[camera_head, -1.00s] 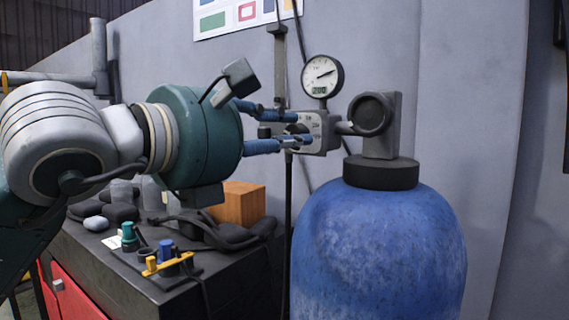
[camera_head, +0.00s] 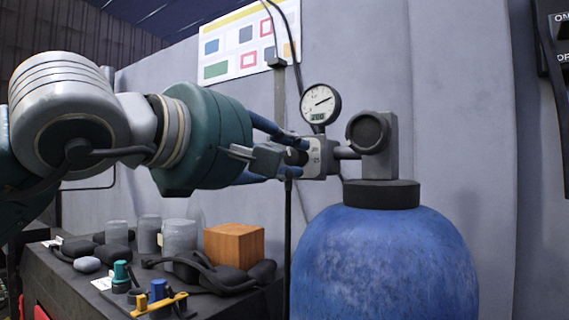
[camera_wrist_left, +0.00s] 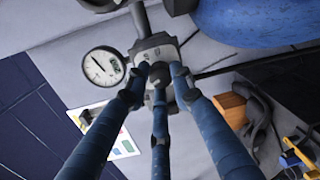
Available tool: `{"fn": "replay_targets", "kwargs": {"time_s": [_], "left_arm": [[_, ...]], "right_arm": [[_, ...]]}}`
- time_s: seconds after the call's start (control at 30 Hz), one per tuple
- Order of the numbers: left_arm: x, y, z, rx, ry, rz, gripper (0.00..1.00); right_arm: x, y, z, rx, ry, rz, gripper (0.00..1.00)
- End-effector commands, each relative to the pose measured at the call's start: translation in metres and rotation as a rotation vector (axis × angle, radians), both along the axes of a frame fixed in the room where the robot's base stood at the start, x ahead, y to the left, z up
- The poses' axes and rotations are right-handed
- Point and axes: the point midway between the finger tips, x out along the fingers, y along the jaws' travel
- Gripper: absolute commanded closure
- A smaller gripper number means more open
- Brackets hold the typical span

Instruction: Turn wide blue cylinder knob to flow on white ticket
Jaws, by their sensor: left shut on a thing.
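The wide blue cylinder (camera_head: 385,265) stands upright at right, with a dark collar and a grey valve on top. Its regulator block (camera_head: 316,158) carries a pale dial face with small numbers and a dark knob (camera_head: 297,157). My left gripper (camera_head: 290,156) reaches in from the left, its blue fingers shut on this knob. In the left wrist view three fingers surround the dark knob (camera_wrist_left: 178,70). The fingers hide much of the dial and any pointer. A small white ticket (camera_head: 101,283) lies on the bench; its writing is too small to read. My right gripper is out of view.
A round gauge (camera_head: 320,103) with a small digital display stands above the regulator. The dark bench (camera_head: 70,285) below my left arm holds a wooden block (camera_head: 234,245), grey jars (camera_head: 180,237) and small coloured fittings. A chart (camera_head: 245,45) hangs behind.

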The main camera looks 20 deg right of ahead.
Motion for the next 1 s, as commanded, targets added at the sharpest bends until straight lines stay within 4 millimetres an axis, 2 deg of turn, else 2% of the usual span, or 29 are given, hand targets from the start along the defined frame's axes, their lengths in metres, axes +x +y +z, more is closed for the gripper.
{"fn": "replay_targets", "kwargs": {"time_s": [0.5,1.0], "left_arm": [[-0.001,-0.001,-0.002,0.280,-0.356,0.000,1.00],[-0.001,-0.001,-0.002,0.399,-0.507,-0.001,1.00]], "right_arm": [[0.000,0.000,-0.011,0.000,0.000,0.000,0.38],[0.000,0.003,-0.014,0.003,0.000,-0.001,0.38]]}}
